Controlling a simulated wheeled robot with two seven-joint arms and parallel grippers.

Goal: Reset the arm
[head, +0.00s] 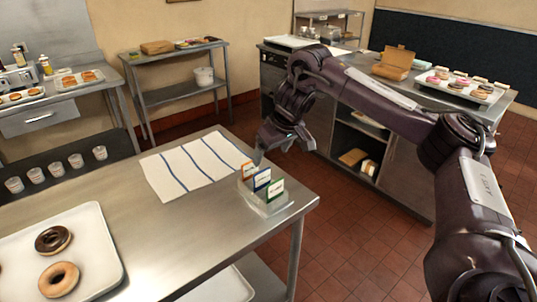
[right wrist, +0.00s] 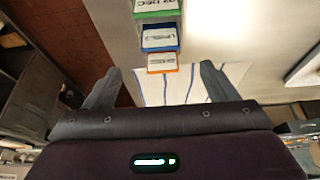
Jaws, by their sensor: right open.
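My right arm reaches in from the right in the head view, and my right gripper (head: 272,150) hangs above the right end of the steel table (head: 150,220). It is near a holder (head: 265,203) with several label cards: orange, blue and green. In the right wrist view the two fingers of my right gripper (right wrist: 158,85) stand apart, with nothing between them. The orange (right wrist: 162,62), blue (right wrist: 161,38) and green (right wrist: 156,9) cards show beyond them. My left gripper is not in view.
A striped cloth (head: 190,165) lies on the table behind the cards. Several small cups (head: 56,169) stand at the left. A counter (head: 390,90) with a donut tray stands behind my right arm.

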